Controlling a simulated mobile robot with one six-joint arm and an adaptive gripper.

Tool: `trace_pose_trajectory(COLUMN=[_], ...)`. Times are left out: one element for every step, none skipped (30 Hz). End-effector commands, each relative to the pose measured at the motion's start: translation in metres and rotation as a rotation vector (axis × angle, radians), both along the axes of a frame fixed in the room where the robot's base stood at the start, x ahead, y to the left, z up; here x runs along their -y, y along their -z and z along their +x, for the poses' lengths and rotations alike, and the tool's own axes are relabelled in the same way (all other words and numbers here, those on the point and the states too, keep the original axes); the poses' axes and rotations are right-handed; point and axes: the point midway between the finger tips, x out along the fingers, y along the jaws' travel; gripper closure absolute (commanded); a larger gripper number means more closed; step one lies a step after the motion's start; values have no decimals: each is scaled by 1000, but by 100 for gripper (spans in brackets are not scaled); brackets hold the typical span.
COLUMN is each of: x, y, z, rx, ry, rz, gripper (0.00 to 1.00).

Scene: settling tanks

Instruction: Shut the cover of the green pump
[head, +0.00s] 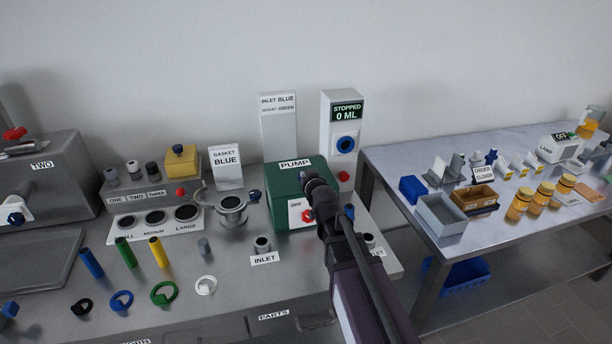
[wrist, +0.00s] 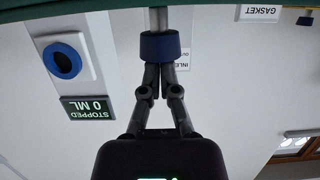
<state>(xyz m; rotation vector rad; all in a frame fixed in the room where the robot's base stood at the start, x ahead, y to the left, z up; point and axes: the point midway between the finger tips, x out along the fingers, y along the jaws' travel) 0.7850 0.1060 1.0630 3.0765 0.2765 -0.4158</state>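The green pump (head: 284,211) stands on the grey bench in the head view, with a PUMP label at its top back edge and a red knob marked OFF on its front. My arm hides its right part, and I cannot tell how far its cover is open. My gripper (head: 308,182) is over the pump's top right. In the upside-down wrist view, the fingers of my gripper (wrist: 160,68) are drawn together at a blue knob (wrist: 159,45) on a grey stem. A green edge (wrist: 70,11) crosses the top. The knob hides the fingertips; no grip on it shows.
A white post (head: 339,112) reading STOPPED 0 ML, with a blue button, stands behind the pump. An INLET BLUE board (head: 278,126) is beside it. A flanged grey fitting (head: 231,210) and a GASKET BLUE sign (head: 226,169) stand left. The INLET port (head: 262,244) is in front.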

Motion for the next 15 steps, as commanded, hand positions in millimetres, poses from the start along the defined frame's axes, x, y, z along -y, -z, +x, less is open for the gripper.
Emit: trace_pose_trajectory(x=[1, 1, 1, 1, 1, 1, 1, 1, 1, 1, 1, 1, 1, 1, 1], y=[6, 5, 4, 3, 1, -1, -3, -5, -8, -11, -13, -17, -20, -23, -22], z=[-6, -6, -6, -6, -6, -6, -6, -5, -5, -5, -5, -4, -4, -4, -4], rx=[-27, -27, -27, -26, -26, -25, -24, -23, -21, -20, -18, -16, -15, -13, -12], ry=[-3, -3, -3, -3, -2, -2, -2, -2, -2, -1, -1, -1, -1, -1, -1], rz=[-6, -6, -6, -6, -6, -6, -6, -6, -5, -5, -5, -5, -3, -3, -3], gripper=[100, 100, 100, 100, 100, 100, 100, 100, 100, 100, 100, 100, 100, 100, 100])
